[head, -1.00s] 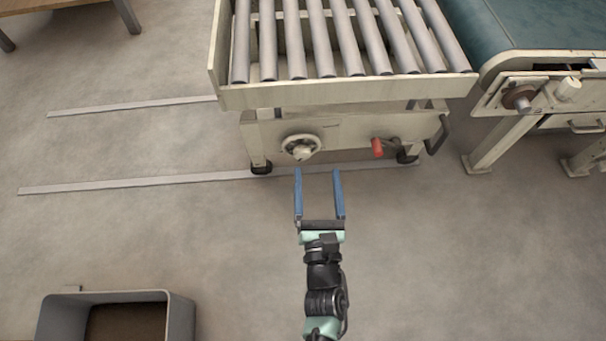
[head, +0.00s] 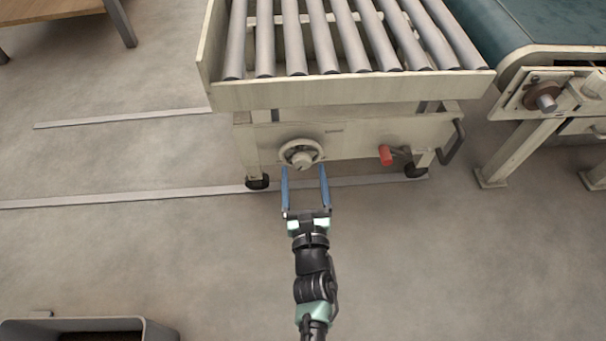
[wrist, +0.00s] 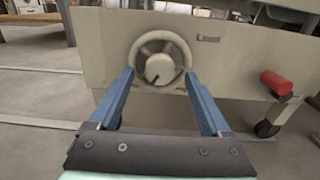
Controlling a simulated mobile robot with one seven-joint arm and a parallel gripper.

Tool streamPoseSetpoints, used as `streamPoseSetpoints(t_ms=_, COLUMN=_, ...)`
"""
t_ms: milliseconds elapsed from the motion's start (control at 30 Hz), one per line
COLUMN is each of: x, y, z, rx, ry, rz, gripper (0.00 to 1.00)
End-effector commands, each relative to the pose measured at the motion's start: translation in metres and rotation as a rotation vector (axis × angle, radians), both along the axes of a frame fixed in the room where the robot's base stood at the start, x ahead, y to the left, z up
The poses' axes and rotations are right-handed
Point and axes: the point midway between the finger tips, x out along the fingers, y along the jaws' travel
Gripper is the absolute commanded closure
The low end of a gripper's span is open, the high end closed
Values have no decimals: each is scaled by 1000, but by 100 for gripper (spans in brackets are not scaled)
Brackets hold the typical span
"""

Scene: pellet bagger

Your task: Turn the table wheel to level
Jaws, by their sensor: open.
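The table wheel (head: 301,154) is a pale handwheel with a round hub on the front panel of the roller table (head: 350,92). In the wrist view the wheel (wrist: 160,60) appears between the far ends of my fingers, with a dark mark on the hub's lower part. A label reading "Level" (wrist: 209,38) is right of it. My gripper (head: 304,170) is open, its two blue fingers pointing at the wheel from the front. It also shows in the wrist view (wrist: 160,80), with nothing between the fingers. Whether the fingers touch the wheel I cannot tell.
A green belt conveyor (head: 545,25) stands at the right. Floor rails (head: 130,194) run under the table. A grey bin (head: 160,330) is at lower left. The floor around my arm is mostly clear.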

Motion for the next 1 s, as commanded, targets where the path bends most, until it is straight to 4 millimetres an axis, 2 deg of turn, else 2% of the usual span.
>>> streamPoseSetpoints(t_ms=167, x=15, y=0, z=-1, rx=0, ry=0, rz=1, gripper=19)
streamPoseSetpoints(t_ms=467, x=17, y=0, z=0, rx=1, ry=1, rz=-1, gripper=19)
streamPoseSetpoints(t_ms=567, x=17, y=0, z=0, rx=1, ry=1, rz=-1, gripper=33)
streamPoseSetpoints(t_ms=933, x=17, y=0, z=0, rx=1, ry=1, rz=-1, gripper=100)
streamPoseSetpoints(t_ms=1000, x=17, y=0, z=0, rx=1, ry=1, rz=-1, gripper=100)
